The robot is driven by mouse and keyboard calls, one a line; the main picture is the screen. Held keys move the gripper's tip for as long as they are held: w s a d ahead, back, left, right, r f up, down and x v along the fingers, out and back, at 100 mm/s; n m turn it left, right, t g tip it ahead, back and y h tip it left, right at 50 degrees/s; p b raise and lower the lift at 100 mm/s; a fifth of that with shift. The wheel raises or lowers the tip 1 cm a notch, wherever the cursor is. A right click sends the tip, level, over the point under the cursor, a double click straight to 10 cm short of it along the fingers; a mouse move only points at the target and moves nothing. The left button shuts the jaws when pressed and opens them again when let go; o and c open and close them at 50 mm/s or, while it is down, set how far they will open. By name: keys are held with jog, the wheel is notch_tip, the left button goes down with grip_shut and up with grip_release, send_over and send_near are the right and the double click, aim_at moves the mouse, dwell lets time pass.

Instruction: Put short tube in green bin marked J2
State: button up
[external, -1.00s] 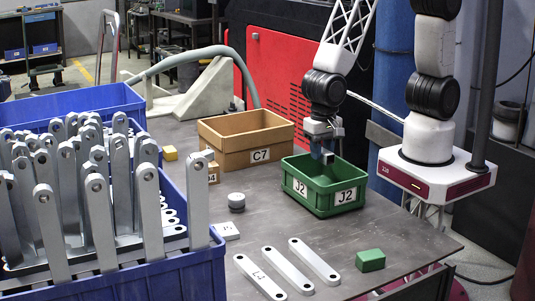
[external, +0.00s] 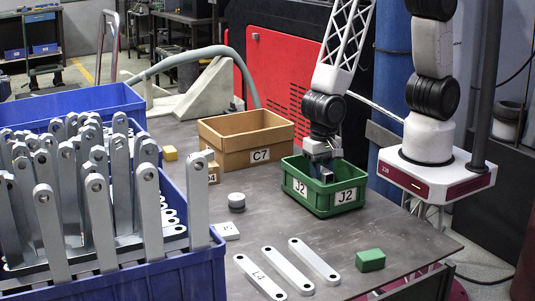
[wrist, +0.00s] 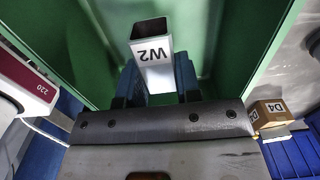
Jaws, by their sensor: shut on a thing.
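The green bin marked J2 (external: 322,207) stands on the table, with J2 labels on two sides. My gripper (external: 321,172) reaches down into it from above. In the wrist view my gripper (wrist: 160,85) is shut on the short tube (wrist: 153,62), a square hollow piece with a dark open end and a white W2 label. The blue fingers are on either side of it. The bin's green walls (wrist: 232,45) surround the tube in that view. The bin's front wall hides the lower part of the fingers in the external view, so I cannot tell whether the tube touches the floor.
A brown bin marked C7 (external: 235,154) stands behind to the left. A large blue crate (external: 185,272) full of upright metal brackets fills the left. Flat metal bars (external: 314,262), a green block (external: 370,260) and a grey round piece (external: 236,201) lie on the table.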

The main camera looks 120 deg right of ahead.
jog(key=shift+f, duration=2.05)
jog(key=shift+f, duration=0.1)
jog(key=o, duration=1)
jog(key=shift+r, duration=6.1)
